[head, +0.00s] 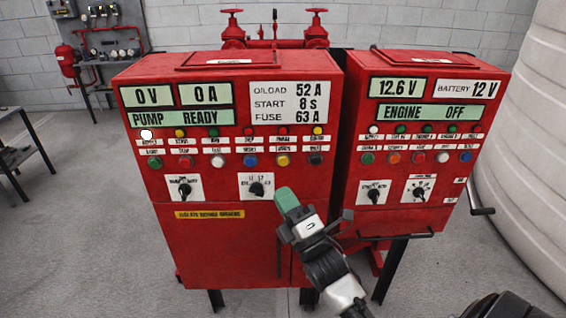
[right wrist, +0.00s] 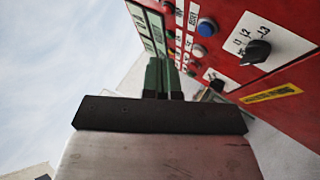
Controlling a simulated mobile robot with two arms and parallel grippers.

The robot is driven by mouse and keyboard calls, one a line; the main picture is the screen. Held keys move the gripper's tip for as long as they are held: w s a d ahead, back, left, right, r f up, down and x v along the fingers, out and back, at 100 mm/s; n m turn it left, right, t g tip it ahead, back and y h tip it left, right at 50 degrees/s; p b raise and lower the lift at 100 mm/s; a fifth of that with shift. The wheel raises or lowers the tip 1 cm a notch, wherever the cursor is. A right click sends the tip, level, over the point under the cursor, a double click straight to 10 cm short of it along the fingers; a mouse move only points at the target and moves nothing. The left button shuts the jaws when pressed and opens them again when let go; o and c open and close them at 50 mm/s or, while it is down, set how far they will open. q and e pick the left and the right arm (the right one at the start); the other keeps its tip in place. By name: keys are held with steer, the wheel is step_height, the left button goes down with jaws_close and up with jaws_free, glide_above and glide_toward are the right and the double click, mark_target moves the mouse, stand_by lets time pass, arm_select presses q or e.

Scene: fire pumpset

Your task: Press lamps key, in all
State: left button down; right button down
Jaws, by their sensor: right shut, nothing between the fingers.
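Two red control cabinets stand side by side: the left cabinet (head: 232,255) shows PUMP READY, the right cabinet (head: 335,150) shows ENGINE OFF. Each has a row of small lamps above a row of coloured push buttons. The left row includes a white button (head: 218,161), a blue button (head: 250,160) and a black button (head: 316,160). The key labels are too small to read, so I cannot tell which is the lamps key. My right gripper (head: 287,199) is shut and empty, in front of the left cabinet, below its buttons. Its green fingers (right wrist: 163,77) show in the right wrist view.
Rotary switches (head: 257,189) sit below the buttons. A crank handle (head: 482,211) sticks out at the right cabinet's side. A large pale tank (head: 535,130) stands at right, and red valves (head: 233,28) rise behind.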

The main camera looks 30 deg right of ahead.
mark_target(283, 161)
steer(key=shift+w+d+b, duration=0.4)
steer(key=shift+w+d, duration=0.35)
steer(key=shift+w, duration=0.45)
steer(key=shift+w+d+b, duration=0.35)
steer(key=shift+w+d, duration=0.35)
steer(key=shift+w, duration=0.45)
steer(key=shift+w+d+b, duration=0.4)
steer(key=shift+w+d, duration=0.35)
steer(key=shift+w, duration=0.45)
steer(key=shift+w+d, duration=0.1)
steer(key=shift+w, duration=0.05)
steer(key=shift+w+d, duration=0.1)
steer(key=shift+w, duration=0.1)
steer(key=shift+w+d+b, duration=0.25)
steer(key=shift+w+b, duration=0.1)
steer(key=shift+s+a, duration=0.1)
steer(key=shift+s, duration=0.05)
steer(key=shift+s+a+p, duration=0.3)
steer(key=shift+s+a, duration=0.05)
steer(key=shift+s, duration=0.25)
